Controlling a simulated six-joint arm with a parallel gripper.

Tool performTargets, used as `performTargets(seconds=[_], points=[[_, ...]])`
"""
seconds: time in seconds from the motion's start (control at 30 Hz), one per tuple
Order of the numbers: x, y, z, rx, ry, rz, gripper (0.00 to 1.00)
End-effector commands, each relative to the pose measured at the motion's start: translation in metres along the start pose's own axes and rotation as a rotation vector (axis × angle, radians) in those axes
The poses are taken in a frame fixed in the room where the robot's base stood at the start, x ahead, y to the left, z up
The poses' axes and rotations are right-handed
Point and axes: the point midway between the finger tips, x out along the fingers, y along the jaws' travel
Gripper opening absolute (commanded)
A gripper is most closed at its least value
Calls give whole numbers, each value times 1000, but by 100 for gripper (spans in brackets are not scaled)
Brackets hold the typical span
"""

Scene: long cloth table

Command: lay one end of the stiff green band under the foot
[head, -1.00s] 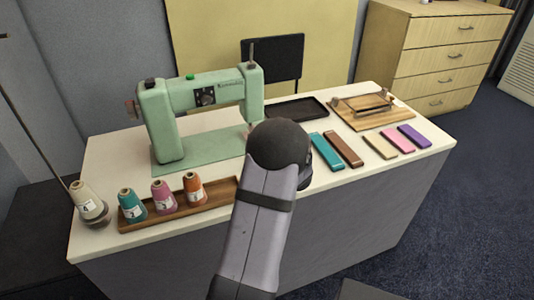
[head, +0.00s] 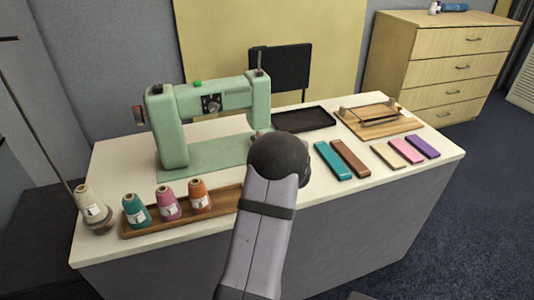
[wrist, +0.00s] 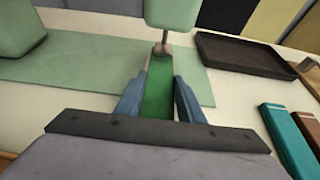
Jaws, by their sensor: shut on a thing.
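The stiff green band (wrist: 159,90) lies lengthwise between the two blue fingers of my gripper (wrist: 160,96), which is shut on it. Its far end reaches the presser foot (wrist: 163,49) below the sewing machine's head. I cannot tell whether that end is under the foot or just in front of it. In the head view my arm hides my gripper and the band.
A dark tray (head: 305,118) lies right of the machine. Teal (head: 333,160) and brown (head: 350,158) bars lie nearer. Beige, pink and purple bars and a wooden board (head: 378,128) are further right.

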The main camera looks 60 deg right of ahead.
Motion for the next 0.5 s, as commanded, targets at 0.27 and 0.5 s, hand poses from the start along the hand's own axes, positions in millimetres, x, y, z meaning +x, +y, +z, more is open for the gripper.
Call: performTargets(seconds=[0.27,0.5], points=[[0,0,0,0,0,0,56],[0,0,0,0,0,0,56]])
